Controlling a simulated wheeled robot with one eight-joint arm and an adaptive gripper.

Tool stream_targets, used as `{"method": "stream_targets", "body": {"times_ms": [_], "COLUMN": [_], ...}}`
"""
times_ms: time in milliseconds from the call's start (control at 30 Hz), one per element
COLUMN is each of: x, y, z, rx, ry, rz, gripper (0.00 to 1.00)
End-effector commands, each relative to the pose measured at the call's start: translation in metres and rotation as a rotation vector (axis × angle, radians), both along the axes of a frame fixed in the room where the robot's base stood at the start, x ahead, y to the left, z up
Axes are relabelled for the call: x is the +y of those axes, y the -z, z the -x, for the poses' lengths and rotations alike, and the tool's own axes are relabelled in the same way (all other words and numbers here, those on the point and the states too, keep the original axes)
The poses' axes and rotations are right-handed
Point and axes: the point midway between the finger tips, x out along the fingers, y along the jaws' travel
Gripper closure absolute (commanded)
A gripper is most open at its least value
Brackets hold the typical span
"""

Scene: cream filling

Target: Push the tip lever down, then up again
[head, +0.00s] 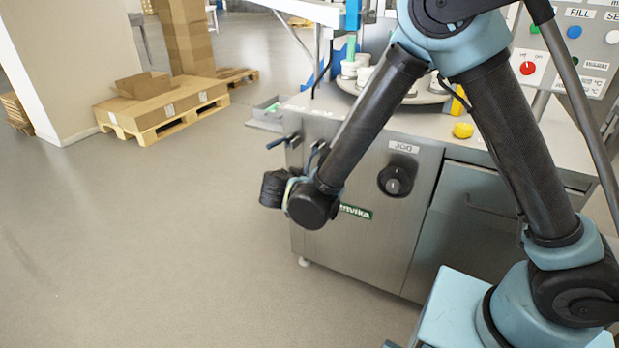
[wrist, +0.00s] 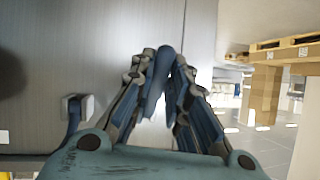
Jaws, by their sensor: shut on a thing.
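The tip lever (wrist: 164,66) shows in the wrist view as a dark blue handle in front of the machine's steel panel. My gripper (wrist: 164,82) is shut on it, with the fingers converging at its sides; they cover part of the handle. A second blue lever (wrist: 74,112) on a square mount sits to the left in that view, apart from the fingers. In the head view, two blue-handled levers show at the machine's upper left, one (head: 280,142) sticking out to the left. My gripper's fingertips are hidden or unclear there, so I cannot tell which lever is held.
The steel machine (head: 365,240) carries a black JOG knob (head: 395,181) right of my wrist. A yellow button (head: 463,131) and a round turntable (head: 430,98) are on top. Boxes on a pallet (head: 165,126) stand at back left. The floor at left is clear.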

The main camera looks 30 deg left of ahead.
Motion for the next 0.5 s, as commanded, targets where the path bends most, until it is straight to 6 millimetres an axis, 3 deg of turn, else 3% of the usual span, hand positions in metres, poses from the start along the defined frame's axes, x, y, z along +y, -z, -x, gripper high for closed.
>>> {"method": "stream_targets", "body": {"times_ms": [367, 400, 467, 500], "x": [-0.0011, -0.0010, -0.0008, -0.0006], "y": [0.0030, 0.0029, 0.0026, 0.0023], "z": [0.0014, 0.0013, 0.0012, 0.0012], "rx": [0.006, 0.005, 0.004, 0.004], "ry": [0.001, 0.001, 0.001, 0.000], "rz": [0.002, 0.002, 0.002, 0.002], "gripper": [1.00, 0.76, 0.65, 0.65]}}
